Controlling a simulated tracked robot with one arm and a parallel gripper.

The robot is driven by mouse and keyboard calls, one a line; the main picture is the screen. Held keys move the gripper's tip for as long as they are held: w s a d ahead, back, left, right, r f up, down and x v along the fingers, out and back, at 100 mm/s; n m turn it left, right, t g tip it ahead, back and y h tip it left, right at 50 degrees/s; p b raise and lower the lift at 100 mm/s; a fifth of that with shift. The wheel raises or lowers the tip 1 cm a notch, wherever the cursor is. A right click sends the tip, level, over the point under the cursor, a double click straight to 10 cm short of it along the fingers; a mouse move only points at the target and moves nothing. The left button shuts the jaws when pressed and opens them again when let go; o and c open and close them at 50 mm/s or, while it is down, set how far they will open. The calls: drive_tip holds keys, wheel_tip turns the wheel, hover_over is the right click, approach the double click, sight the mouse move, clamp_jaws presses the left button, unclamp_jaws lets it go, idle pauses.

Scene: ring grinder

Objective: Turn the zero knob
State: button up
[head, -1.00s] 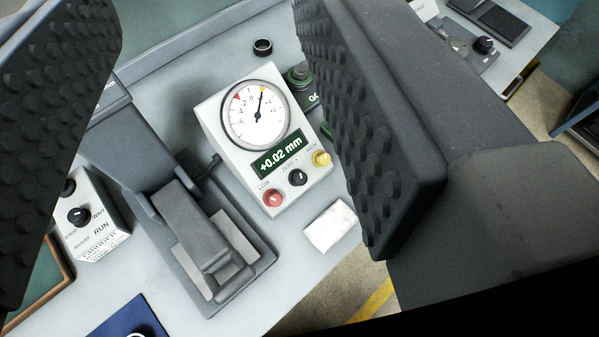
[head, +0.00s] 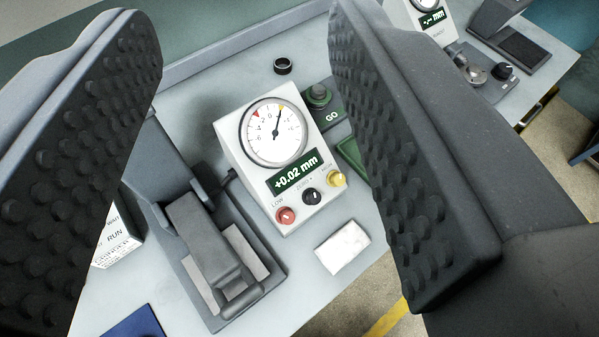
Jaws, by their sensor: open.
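The zero knob (head: 312,196) is a small black knob low on the front of a white gauge box (head: 232,135). It sits between a red LOW knob (head: 286,216) and a yellow HIGH knob (head: 336,179). Above it are a green display (head: 295,174) reading +0.02 mm and a round dial (head: 274,133) with red and yellow markers. My gripper (head: 275,240) is open, with its two dark studded fingers at the left and right of the view. The gauge box shows in the gap between them, farther off. Nothing is between the fingers, and neither appears to touch the knob.
A grey fixture (head: 205,245) stands left of the gauge box. A white block (head: 342,248) lies in front of it. The RUN switch box (head: 117,243) is partly hidden by the left finger.

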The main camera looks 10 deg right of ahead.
drive_tip(key=shift+o, duration=0.5)
drive_tip(key=g+y+p, duration=0.2)
drive_tip(key=g+p, duration=0.9)
hover_over(316, 197)
drive_tip(key=d, duration=0.3)
wheel_tip(316, 197, down, 24)
wheel_tip(316, 197, down, 9)
drive_tip(key=d+g+y+p, duration=0.3)
drive_tip(key=g+p, duration=0.1)
drive_tip(key=shift+m, duration=0.3)
drive_tip(key=x, duration=1.3)
drive_tip(key=shift+s+f+p, duration=0.2)
drive_tip(key=shift+f+p, duration=0.1)
drive_tip(key=shift+f, duration=0.05)
drive_tip(key=c, duration=1)
